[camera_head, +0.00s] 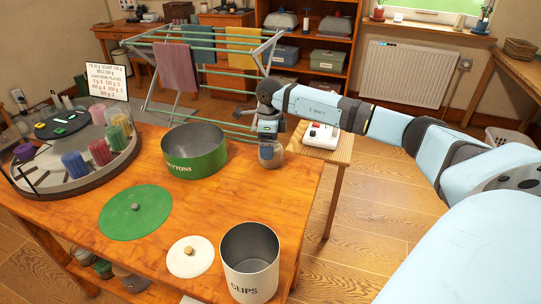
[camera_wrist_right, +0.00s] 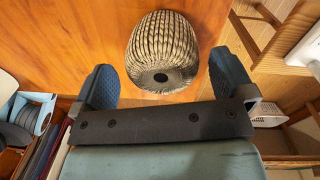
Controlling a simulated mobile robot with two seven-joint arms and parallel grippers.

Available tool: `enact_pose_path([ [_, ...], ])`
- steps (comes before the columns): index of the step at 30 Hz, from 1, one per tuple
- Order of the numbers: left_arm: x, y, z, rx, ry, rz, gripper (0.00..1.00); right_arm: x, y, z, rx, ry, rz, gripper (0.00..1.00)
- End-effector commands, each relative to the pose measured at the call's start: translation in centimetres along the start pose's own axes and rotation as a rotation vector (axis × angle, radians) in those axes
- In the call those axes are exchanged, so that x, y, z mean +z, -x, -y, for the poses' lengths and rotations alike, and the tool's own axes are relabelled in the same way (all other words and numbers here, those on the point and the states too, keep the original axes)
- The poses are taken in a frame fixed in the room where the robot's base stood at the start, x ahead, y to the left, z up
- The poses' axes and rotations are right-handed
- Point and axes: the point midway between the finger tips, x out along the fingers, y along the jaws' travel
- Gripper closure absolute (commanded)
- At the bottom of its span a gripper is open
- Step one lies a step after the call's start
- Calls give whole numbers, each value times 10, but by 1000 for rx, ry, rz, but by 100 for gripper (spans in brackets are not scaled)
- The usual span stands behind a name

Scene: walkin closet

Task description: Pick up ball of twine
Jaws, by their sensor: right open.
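The ball of twine (camera_head: 271,154) stands near the right edge of the wooden table, just right of the green tin. In the right wrist view the ball of twine (camera_wrist_right: 163,48) is striped pale and dark, with a dark hole in its end facing the camera. My right gripper (camera_head: 268,139) is directly over it, pointing down. In the right wrist view the right gripper (camera_wrist_right: 164,66) is open, with one finger on each side of the ball's near end and visible gaps to both. My left gripper is not in view.
A green tin (camera_head: 194,159) marked BUTTONS stands left of the twine. A green lid (camera_head: 135,212), a white lid (camera_head: 190,257) and an open CLIPS tin (camera_head: 250,275) occupy the near side. A carousel with coloured spools (camera_head: 74,164) stands left. A stool (camera_head: 336,153) is beyond the right edge.

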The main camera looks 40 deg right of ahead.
Motion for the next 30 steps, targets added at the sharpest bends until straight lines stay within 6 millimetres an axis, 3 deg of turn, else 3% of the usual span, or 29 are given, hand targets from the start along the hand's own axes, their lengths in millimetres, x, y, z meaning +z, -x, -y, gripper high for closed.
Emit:
enact_pose_path([
  [7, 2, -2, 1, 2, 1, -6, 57, -3, -39, 2, 2, -1, -1, 0],
  [15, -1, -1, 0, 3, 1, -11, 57, -3, -45, 2, 0, 0, 1, 0],
  [16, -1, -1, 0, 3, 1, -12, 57, -3, -44, 2, 0, 0, 1, 2],
  [22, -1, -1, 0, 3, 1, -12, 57, -3, -44, 2, 0, 0, 0, 48],
  [30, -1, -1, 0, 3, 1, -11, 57, -3, -44, 2, 0, 0, 1, 49],
])
